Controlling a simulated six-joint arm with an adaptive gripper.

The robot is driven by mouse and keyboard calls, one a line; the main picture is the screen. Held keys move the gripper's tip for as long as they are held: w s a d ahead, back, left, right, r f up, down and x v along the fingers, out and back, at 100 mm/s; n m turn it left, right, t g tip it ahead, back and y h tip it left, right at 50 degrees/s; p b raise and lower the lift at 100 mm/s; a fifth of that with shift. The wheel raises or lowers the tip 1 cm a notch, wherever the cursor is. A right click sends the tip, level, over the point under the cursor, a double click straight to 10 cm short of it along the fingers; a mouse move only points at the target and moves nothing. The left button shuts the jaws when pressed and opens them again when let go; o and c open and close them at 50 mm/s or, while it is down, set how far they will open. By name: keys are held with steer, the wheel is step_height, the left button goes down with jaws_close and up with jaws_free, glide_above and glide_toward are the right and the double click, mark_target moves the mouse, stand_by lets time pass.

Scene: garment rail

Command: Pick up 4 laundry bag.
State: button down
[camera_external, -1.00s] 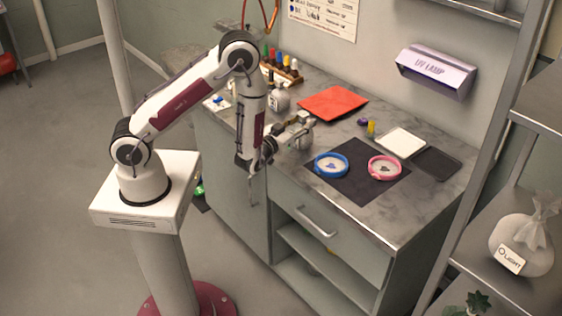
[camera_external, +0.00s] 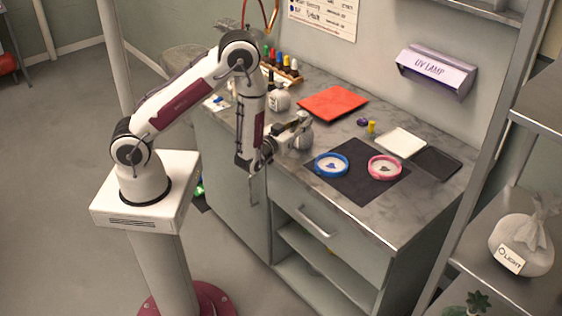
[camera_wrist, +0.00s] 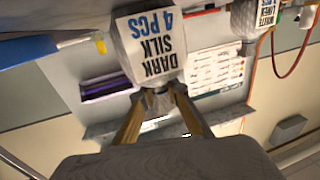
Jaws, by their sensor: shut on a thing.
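A small pale bag (camera_wrist: 152,45) with a label reading "DARK SILK 4 PCS" fills the top middle of the wrist view, which is upside down. My gripper (camera_wrist: 163,97) is shut on the bag's gathered neck. In the external view the bag (camera_external: 302,139) is at the left part of the counter, partly hidden behind my gripper (camera_external: 303,121). I cannot tell whether it touches the counter. A second pale bag (camera_external: 279,99) stands further back, and its label shows partly in the wrist view (camera_wrist: 265,12).
A red tray (camera_external: 332,102) and bottles (camera_external: 283,65) are behind. A tied bag labelled "LIGHT" (camera_external: 522,240) is on the right shelf. Grey counter shows around the red tray.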

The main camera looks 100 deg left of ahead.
steer(key=shift+r, duration=0.15)
steer(key=shift+r, duration=4.85)
